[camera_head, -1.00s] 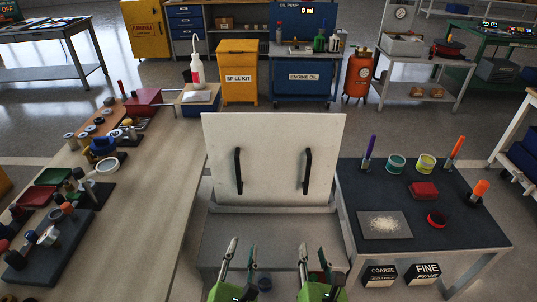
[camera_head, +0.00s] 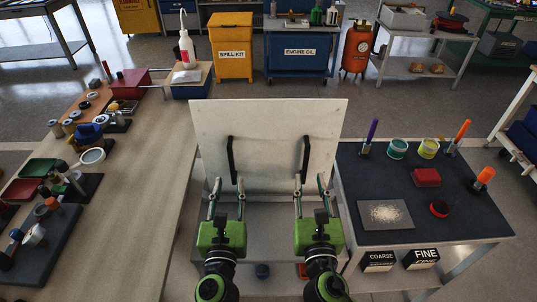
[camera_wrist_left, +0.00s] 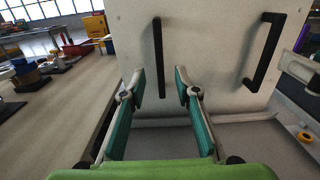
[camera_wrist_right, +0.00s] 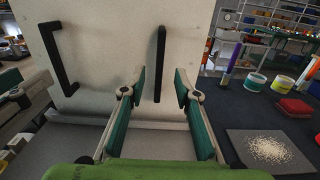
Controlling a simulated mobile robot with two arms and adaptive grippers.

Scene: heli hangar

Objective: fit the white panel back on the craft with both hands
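The white panel (camera_head: 267,125) stands upright, tilted slightly back, on a grey stand between the two tables. It has two black vertical handles, a left handle (camera_head: 232,160) and a right handle (camera_head: 303,160). My left gripper (camera_head: 226,190) is open just in front of the left handle, and the handle (camera_wrist_left: 158,60) lies between its fingers in the left wrist view. My right gripper (camera_head: 312,188) is open just in front of the right handle, which shows between its fingers in the right wrist view (camera_wrist_right: 160,65). Neither gripper is closed on a handle. The craft is not recognizable.
A long table (camera_head: 150,190) with several tools and trays stands at left. A dark table (camera_head: 455,215) with cups, a powder tray (camera_head: 385,214) and a red block stands at right. A yellow spill kit bin (camera_head: 231,60) and a blue cabinet are behind the panel.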

